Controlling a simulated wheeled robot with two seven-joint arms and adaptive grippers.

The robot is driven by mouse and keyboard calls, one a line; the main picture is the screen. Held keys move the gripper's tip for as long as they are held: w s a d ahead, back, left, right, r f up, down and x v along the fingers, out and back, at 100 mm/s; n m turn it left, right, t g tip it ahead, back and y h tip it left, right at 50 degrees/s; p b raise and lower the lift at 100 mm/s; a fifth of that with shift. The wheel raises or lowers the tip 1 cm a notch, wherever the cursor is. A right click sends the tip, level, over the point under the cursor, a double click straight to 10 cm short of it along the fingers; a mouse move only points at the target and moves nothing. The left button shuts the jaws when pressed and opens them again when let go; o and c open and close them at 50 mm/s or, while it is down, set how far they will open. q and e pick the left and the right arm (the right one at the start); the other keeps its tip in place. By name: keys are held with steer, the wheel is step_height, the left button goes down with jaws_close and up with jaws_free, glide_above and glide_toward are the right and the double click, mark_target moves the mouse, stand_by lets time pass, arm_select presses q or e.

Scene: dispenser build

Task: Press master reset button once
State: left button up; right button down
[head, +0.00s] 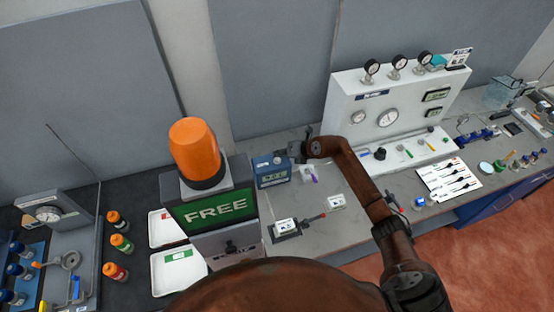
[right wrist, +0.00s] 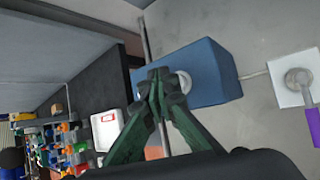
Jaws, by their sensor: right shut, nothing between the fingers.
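A blue box (head: 272,176) with a small display on its front stands on the grey bench in the head view. In the right wrist view the blue box (right wrist: 212,72) has a round pale button (right wrist: 183,82) on its face, partly hidden by my fingertips. No label naming the master reset button is legible. My right gripper (head: 289,152) is at the top of the box. In the right wrist view the right gripper's fingertips (right wrist: 160,78) are shut and empty, overlapping the button's left edge. I cannot tell whether they touch it. My left gripper is not in view.
A white gauge panel (head: 345,103) stands right of the box. A small white plate with a purple-handled item (head: 314,179) is close beside the box. An orange beacon (head: 194,146) above a FREE sign (head: 215,209) rises at left.

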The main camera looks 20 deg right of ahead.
mark_target(279, 159)
steer(key=shift+f, duration=0.15)
steer(key=shift+f, duration=0.3)
steer(key=shift+f+b, duration=0.45)
steer(key=shift+b, duration=0.05)
stand_by(0.7)
steer(key=shift+r, duration=0.1)
steer(key=shift+r+p, duration=0.65)
steer(key=shift+r, duration=0.1)
steer(key=shift+r+p, duration=1.95)
steer(key=shift+r, duration=0.65)
steer(key=shift+f, duration=0.1)
